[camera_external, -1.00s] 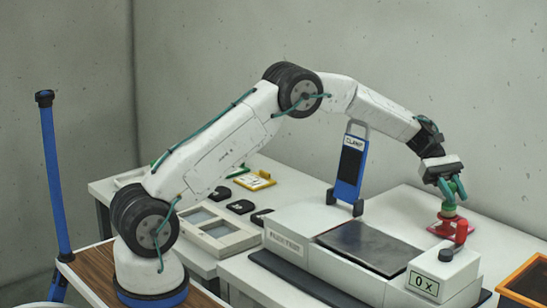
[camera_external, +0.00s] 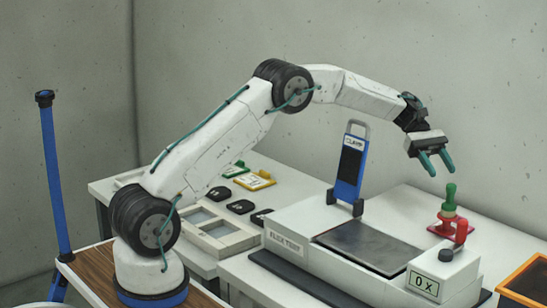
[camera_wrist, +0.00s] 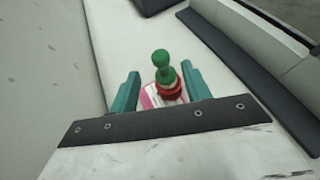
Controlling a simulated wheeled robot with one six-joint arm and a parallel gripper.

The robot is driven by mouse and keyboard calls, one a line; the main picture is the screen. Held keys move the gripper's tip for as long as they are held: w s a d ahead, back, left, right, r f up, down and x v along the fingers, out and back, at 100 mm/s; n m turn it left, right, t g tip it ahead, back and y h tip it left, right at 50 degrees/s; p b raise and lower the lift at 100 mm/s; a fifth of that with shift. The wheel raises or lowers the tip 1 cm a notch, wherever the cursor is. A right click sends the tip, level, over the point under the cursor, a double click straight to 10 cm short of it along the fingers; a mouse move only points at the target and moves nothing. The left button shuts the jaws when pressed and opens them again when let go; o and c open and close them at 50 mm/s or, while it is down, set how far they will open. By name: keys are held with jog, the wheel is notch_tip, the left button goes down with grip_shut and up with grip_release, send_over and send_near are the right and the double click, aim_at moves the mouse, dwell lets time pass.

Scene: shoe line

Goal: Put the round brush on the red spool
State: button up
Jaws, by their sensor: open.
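The round brush (camera_external: 450,196) has a green knobbed handle and stands upright on the red spool (camera_external: 447,217). In the wrist view the green brush (camera_wrist: 162,68) shows with the red spool (camera_wrist: 168,90) beneath it, between the fingers in the picture. My gripper (camera_external: 438,170) is open and empty, above the brush and a little to its left, with its teal fingers clear of it. The brush's lower end is hidden where it meets the spool.
A blue clamp (camera_external: 350,170) stands behind the machine. An orange-rimmed tray (camera_external: 515,290) is at the front right.

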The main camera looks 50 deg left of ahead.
jog(key=shift+v, duration=1.4)
